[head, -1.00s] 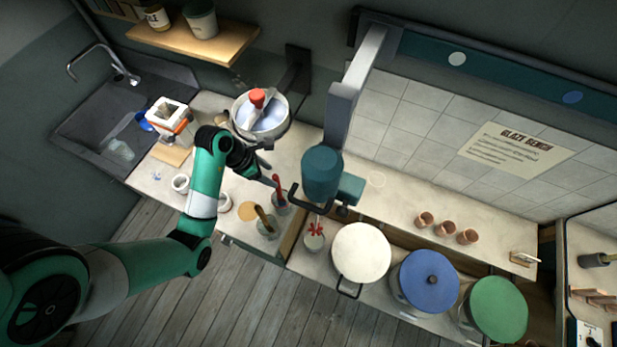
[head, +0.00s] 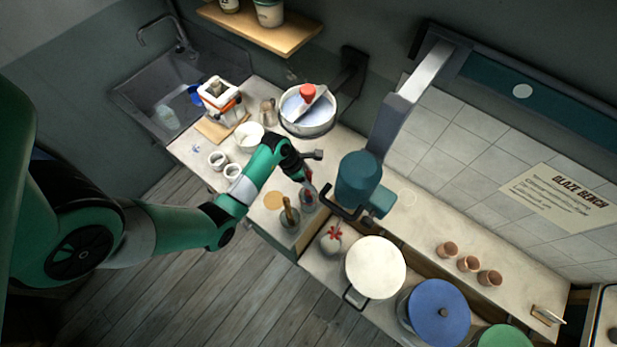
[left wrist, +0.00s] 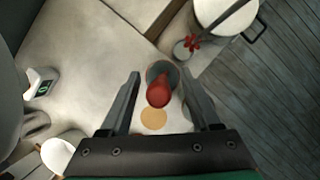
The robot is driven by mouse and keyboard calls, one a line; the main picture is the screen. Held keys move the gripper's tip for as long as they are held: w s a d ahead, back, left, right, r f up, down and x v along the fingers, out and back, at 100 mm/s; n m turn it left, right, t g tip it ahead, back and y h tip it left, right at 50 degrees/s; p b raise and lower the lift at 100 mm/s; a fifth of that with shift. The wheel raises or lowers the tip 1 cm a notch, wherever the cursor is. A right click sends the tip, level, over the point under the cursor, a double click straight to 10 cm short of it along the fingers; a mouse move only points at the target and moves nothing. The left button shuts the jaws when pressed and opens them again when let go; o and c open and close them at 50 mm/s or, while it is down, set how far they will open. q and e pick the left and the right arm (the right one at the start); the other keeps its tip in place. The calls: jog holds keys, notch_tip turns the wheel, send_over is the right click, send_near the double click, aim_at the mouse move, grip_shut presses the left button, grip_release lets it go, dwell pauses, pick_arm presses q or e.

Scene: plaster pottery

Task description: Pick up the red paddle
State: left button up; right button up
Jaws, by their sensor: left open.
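The red paddle (head: 309,187) stands handle up in a grey jar (head: 308,203) on the bench, partly hidden by my gripper. In the left wrist view the red handle (left wrist: 158,93) points up toward the camera, between the two fingers and apart from both. The jar (left wrist: 163,70) shows around and beyond it. My left gripper (head: 314,168) is open at the top of the paddle; its open fingers (left wrist: 160,76) also show in the left wrist view. My right gripper is in neither view.
A second jar with a wooden-handled tool (head: 287,212) stands beside the paddle's jar. A teal machine (head: 358,180) with a dark bracket is close on the right. A small jar with a red star-shaped top (head: 333,235) and a white-lidded bucket (head: 376,267) stand nearer the front.

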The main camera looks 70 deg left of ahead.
pick_arm(q)
jog(key=shift+x, duration=1.05)
grip_shut()
